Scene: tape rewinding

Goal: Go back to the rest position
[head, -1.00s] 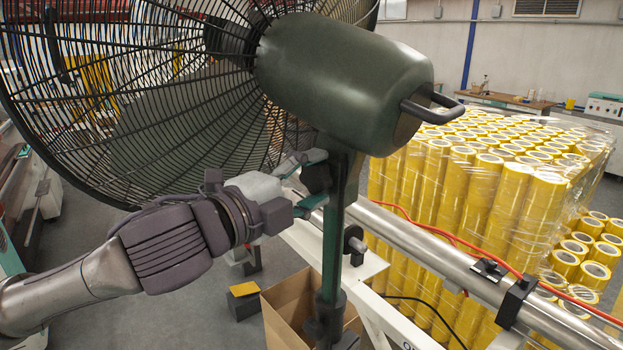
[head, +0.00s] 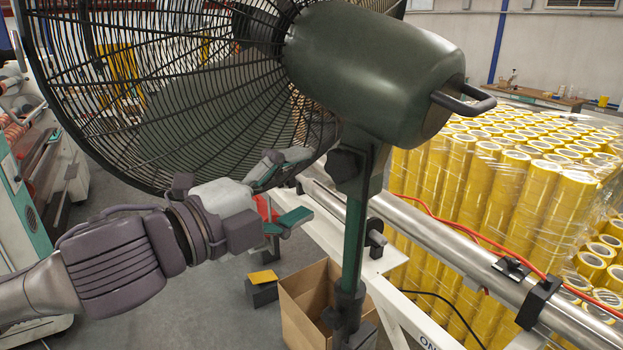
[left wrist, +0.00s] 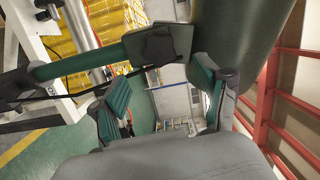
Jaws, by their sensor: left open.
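My left gripper (head: 290,192) is open and empty, just left of the fan's green pole (head: 353,245) in the head view. In the left wrist view my left gripper's two teal-padded fingers (left wrist: 160,100) stand apart with nothing between them. The green pole (left wrist: 75,66) and the dark clamp on it lie beyond the fingers there. The large fan's dark green motor housing (head: 370,72) hangs above and to the right of the gripper. My right gripper is not in view.
The black fan cage (head: 190,90) stands close above my left arm. An open cardboard box (head: 305,305) is below the pole. A steel rail (head: 460,248) runs to the right, before wrapped yellow tape rolls (head: 480,190).

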